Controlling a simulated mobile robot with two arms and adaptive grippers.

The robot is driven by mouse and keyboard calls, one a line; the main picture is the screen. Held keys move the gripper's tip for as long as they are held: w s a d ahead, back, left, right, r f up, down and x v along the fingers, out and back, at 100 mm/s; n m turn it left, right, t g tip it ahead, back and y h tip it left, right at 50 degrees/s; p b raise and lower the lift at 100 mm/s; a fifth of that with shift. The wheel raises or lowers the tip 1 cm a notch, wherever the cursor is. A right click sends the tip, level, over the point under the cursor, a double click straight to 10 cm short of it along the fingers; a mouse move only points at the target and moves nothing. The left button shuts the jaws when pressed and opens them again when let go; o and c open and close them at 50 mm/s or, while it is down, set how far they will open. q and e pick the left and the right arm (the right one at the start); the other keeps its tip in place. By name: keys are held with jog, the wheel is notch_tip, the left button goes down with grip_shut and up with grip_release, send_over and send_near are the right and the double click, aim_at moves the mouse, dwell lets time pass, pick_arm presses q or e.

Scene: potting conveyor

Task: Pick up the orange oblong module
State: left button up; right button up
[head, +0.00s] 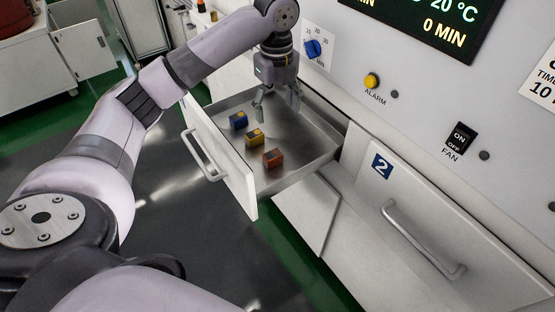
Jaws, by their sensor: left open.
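The orange oblong module (273,158) lies on the metal floor of an open drawer (310,152), nearest to me of three modules. A yellow module (254,137) lies beyond it and a blue module (238,120) beyond that, in a slanting row. My left gripper (277,112) points down over the back part of the drawer. Its fingers are apart with nothing between them. In the picture it is above and slightly right of the orange module, apart from it. My right gripper is not in view.
The drawer front has a handle (203,155). A closed drawer marked 2 (440,225) is at the right. The panel above carries a blue knob (312,48), a yellow alarm button (372,80) and a fan switch (459,138). Bare drawer floor surrounds the modules.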

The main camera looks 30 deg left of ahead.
pick_arm(q)
send_near(273, 154)
jog(key=f, duration=0.3)
jog(key=d+f, duration=0.1)
jog(key=f, duration=0.1)
jog(key=shift+w+f, duration=0.1)
jog(key=shift+w, duration=0.05)
jog(key=shift+s+a+f+p, duration=0.1)
jog(key=shift+a+f+p, duration=0.05)
jog(key=shift+f, duration=0.75)
jog(key=shift+s+a+f+p, duration=0.1)
jog(key=shift+a+f+p, duration=0.1)
jog(key=shift+f, duration=0.7)
jog(key=shift+a+f+p, duration=0.15)
jog(key=shift+f, duration=0.75)
jog(key=shift+c, duration=0.3)
jog(key=c, duration=1.2)
